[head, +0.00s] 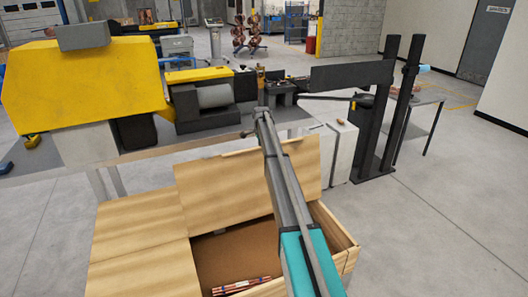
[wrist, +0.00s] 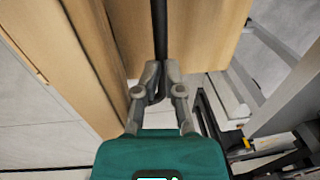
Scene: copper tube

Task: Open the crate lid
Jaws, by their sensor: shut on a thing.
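The wooden crate (head: 345,262) stands on the floor in front of the workbench. Its hinged lid (head: 232,183) is raised and tilted back, so the right part of the crate is open. The lid also shows as a wood panel in the wrist view (wrist: 205,35). In the wrist view my gripper (wrist: 160,75) is shut on a thin black bar handle (wrist: 160,30) that runs along the lid. In the head view my arm reaches across the lid and hides the handle.
Copper tubes (head: 240,286) lie inside the crate. The left top panel (head: 140,240) lies flat. A workbench (head: 60,165) with a yellow machine (head: 80,80) stands behind, with a black post frame (head: 400,105) at right. The floor at right is clear.

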